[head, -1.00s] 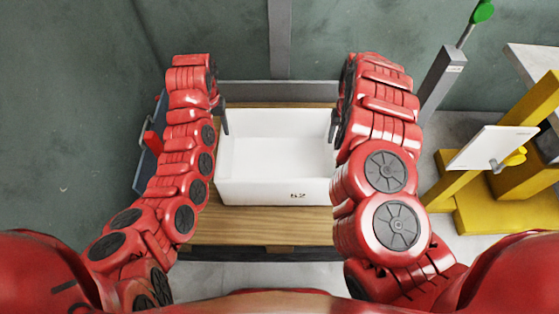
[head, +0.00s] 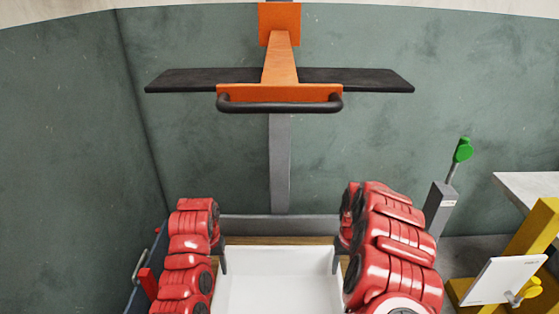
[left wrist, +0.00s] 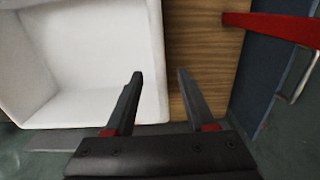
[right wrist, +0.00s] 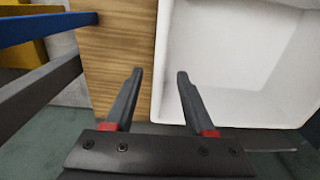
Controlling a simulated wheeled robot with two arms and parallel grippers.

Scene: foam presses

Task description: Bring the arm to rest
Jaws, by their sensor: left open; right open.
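My left gripper (head: 220,256) is at the left side wall of a white bin (head: 277,252) in the head view. In the left wrist view the left gripper (left wrist: 160,78) is open, with one finger over each side of the rim of the white bin (left wrist: 152,50). My right gripper (head: 338,258) is at the bin's right wall. In the right wrist view the right gripper (right wrist: 160,76) is open, its fingers either side of the bin's rim (right wrist: 162,50). I cannot tell whether the fingers touch the wall. The visible bin interior is empty.
The bin stands on a wooden surface (right wrist: 118,60). Behind it rises a grey post (head: 280,165) with a black bar (head: 375,79) and an orange press part with a black handle (head: 280,105). A green-topped lever (head: 462,150) and yellow frame (head: 535,235) stand right.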

